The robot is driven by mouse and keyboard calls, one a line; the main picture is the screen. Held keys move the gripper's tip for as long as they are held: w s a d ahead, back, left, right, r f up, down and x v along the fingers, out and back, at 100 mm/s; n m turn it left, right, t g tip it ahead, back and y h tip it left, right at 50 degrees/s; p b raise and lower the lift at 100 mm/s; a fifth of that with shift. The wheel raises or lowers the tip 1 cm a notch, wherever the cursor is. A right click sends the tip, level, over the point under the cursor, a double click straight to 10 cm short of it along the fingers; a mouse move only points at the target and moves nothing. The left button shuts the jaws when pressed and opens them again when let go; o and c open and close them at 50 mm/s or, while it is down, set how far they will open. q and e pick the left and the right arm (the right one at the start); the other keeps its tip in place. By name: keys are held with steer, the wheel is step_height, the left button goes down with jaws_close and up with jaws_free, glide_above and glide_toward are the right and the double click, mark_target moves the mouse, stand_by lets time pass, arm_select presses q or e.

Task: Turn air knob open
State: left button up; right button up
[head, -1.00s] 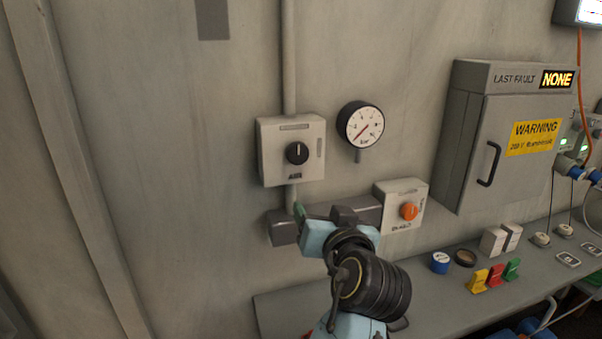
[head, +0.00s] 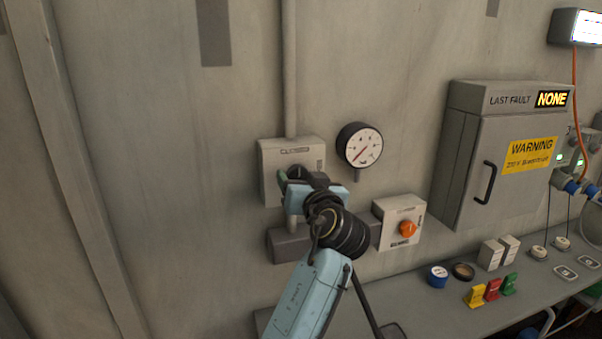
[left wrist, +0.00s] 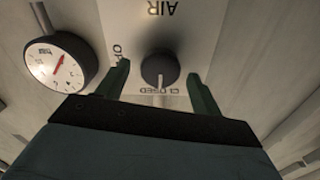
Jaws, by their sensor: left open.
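The air knob is a dark round knob with a pale pointer line on a light wall box (head: 272,160). In the left wrist view the knob (left wrist: 160,70) sits between the two green fingers of my left gripper (left wrist: 158,88), which are open on either side of it. The pointer is toward the label "CLOSED", and "AIR" shows upside down on the box. In the head view my left gripper (head: 297,181) is in front of the box and covers most of the knob. Whether the fingers touch the knob cannot be told. My right gripper is not in view.
A pressure gauge (head: 360,147) is on the wall right of the air box; its needle is red. A box with an orange knob (head: 407,229) is lower right. A grey cabinet (head: 500,150) stands further right above a shelf (head: 430,310) holding small coloured parts.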

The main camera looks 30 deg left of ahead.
arm_select(q)
steer(key=shift+w+a, duration=0.25)
steer(key=shift+a, duration=0.05)
steer(key=shift+c, duration=0.5)
steer(key=c, duration=0.9)
